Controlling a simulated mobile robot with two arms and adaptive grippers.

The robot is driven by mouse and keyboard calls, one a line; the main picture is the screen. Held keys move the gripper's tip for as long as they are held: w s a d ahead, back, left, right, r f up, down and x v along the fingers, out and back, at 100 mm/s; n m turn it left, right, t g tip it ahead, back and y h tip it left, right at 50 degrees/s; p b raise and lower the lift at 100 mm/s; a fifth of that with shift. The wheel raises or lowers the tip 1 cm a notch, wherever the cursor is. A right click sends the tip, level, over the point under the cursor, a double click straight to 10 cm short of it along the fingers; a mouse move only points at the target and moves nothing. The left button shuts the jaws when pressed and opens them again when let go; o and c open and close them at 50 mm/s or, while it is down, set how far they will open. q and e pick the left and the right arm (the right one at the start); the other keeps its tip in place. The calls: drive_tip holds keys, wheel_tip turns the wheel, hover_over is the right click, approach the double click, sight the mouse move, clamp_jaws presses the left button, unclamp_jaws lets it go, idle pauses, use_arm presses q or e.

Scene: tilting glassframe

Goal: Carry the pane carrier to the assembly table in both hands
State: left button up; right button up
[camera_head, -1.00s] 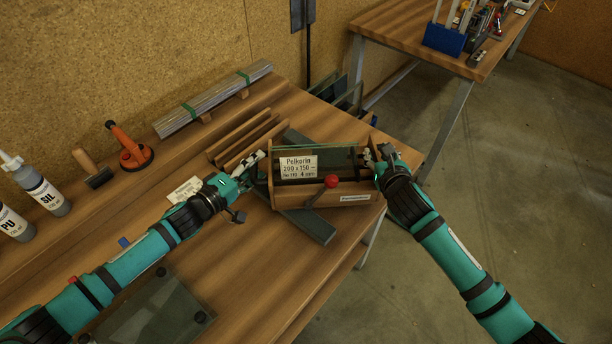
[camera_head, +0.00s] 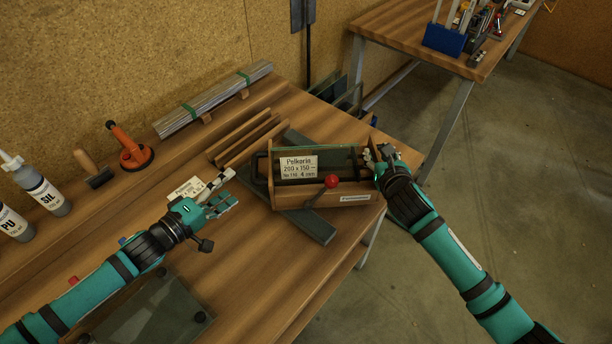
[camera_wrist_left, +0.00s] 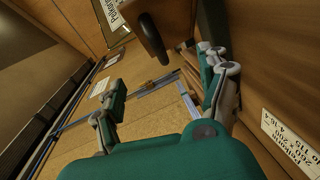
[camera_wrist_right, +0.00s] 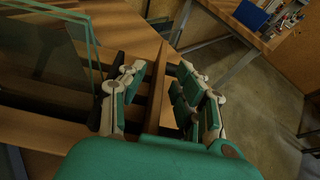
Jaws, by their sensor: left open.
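The pane carrier (camera_head: 347,199) is a wooden box with dark upright panes, a white label and a red knob. It stands at the right end of the near bench, over a dark flat bar. My right gripper (camera_head: 376,160) is at its right end; in the right wrist view its fingers (camera_wrist_right: 158,88) are on both sides of the wooden end wall. My left gripper (camera_head: 228,192) is open and empty, apart from the carrier's left end. In the left wrist view nothing is between its fingers (camera_wrist_left: 160,95). A second table (camera_head: 400,22), perhaps the assembly table, stands at the back right.
A blue holder with tools (camera_head: 445,39) is on the second table. The floor (camera_head: 510,180) on the right is clear.

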use_arm(q)
drive_tip(key=v, duration=0.2)
drive_tip(key=shift+s+a+r, duration=0.1)
drive_tip(key=shift+s+a, duration=0.05)
drive_tip(key=shift+s, duration=0.1)
use_arm(e)
drive_tip(key=o, duration=0.8)
drive_tip(key=v, duration=1.2)
